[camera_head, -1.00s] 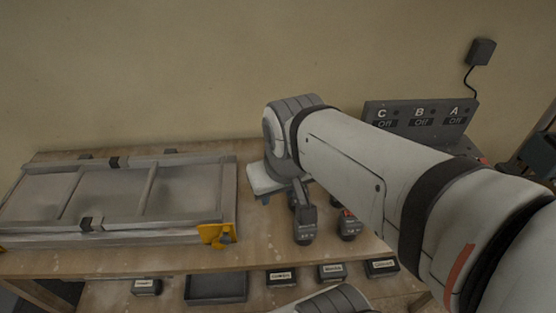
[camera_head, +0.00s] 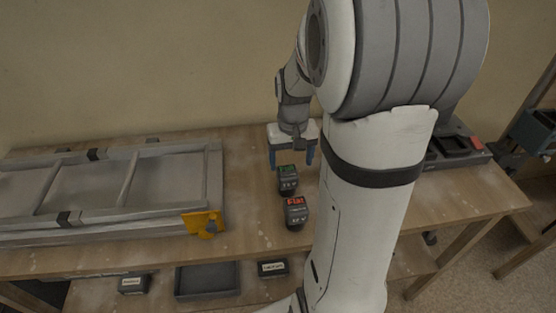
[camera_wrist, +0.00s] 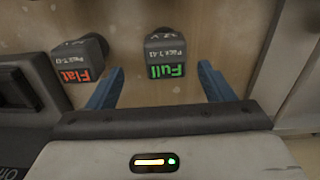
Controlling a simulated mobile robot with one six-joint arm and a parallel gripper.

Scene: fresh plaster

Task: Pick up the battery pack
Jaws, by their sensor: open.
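Two dark battery packs stand on the wooden bench. One has a green "Full" label and stands nearer the wall (camera_head: 287,178); the other has a red "Flat" label and stands nearer the bench's front (camera_head: 295,212). In the wrist view the Full pack (camera_wrist: 166,52) lies ahead, between the lines of my blue fingers, and the Flat pack (camera_wrist: 82,60) is to the left, outside them. My gripper (camera_head: 290,164) is open and empty, its fingers spread just behind the Full pack in the head view. In the wrist view I cannot tell whether the fingertips reach the pack.
A grey ladder-like frame (camera_head: 120,190) with a yellow clip (camera_head: 202,223) lies on the left of the bench. A dark charger (camera_head: 455,150) stands on the right, partly behind my arm. A lower shelf holds a dark tray (camera_head: 208,280) and small labelled boxes (camera_head: 273,267).

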